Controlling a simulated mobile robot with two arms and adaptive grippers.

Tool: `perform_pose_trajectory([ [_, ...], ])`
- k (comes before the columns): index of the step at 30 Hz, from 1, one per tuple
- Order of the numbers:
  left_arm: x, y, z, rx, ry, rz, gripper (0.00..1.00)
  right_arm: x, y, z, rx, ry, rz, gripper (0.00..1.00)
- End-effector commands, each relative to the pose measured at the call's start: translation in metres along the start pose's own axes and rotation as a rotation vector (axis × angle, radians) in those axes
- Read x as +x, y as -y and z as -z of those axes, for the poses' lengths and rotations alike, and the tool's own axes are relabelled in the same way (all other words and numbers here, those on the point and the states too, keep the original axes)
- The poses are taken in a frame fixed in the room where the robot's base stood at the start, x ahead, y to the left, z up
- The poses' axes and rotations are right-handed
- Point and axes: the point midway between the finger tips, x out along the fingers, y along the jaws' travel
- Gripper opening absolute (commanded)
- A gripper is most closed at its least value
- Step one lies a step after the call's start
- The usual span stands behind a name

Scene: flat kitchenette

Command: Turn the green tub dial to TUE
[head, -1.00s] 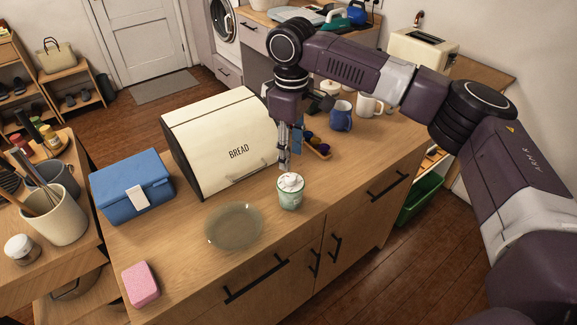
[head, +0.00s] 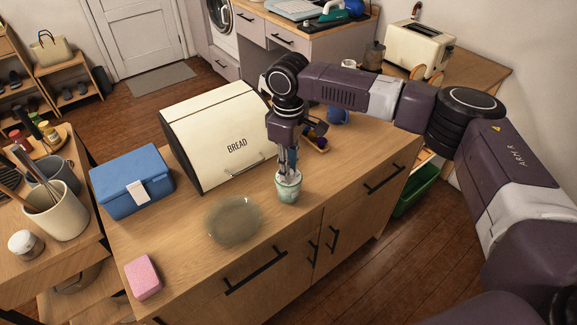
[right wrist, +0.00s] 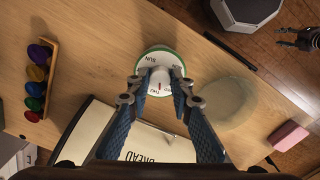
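The green tub (head: 288,189) stands upright on the wooden counter in front of the bread bin. In the right wrist view its round white dial top (right wrist: 160,63) has a green rim and day letters. SUN reads at the far side and THU at the near side; other letters are partly hidden by the fingers. My right gripper (head: 287,172) points straight down over the tub. In the right wrist view its fingertips (right wrist: 159,80) are apart, one each side of the raised middle of the dial; I cannot tell if they touch it. My left gripper (right wrist: 290,38) shows small and open at that view's edge.
The cream bread bin (head: 215,135) is close behind the tub. A glass plate (head: 234,221) lies left of it, with a pink sponge (head: 143,277) and a blue box (head: 132,181) farther left. A rack of coloured capsules (right wrist: 40,80) and a blue mug (head: 338,117) are behind.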

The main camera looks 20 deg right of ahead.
Motion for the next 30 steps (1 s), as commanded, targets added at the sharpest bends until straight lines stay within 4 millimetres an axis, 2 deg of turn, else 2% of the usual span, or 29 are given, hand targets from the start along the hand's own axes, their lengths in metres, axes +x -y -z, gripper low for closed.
perform_pose_trajectory([
  [1, 0.000, -0.001, -0.003, 0.000, 0.004, -0.001, 0.40, 0.000, 0.000, 0.000, 0.000, 0.000, 0.000, 0.10],
  [4, 0.000, -0.001, -0.006, 0.000, 0.009, -0.001, 0.40, 0.000, 0.000, 0.000, 0.000, 0.000, 0.000, 0.00],
  [11, -0.003, -0.001, -0.006, 0.000, 0.009, -0.001, 0.40, -0.001, 0.000, 0.000, -0.012, 0.000, 0.001, 0.00],
  [16, -0.011, -0.001, -0.005, 0.000, 0.009, -0.001, 0.40, -0.003, 0.001, 0.000, -0.062, 0.000, 0.002, 0.00],
  [30, -0.053, 0.000, 0.001, 0.000, 0.006, -0.001, 0.40, -0.004, 0.001, 0.000, -0.439, -0.001, 0.003, 0.00],
])
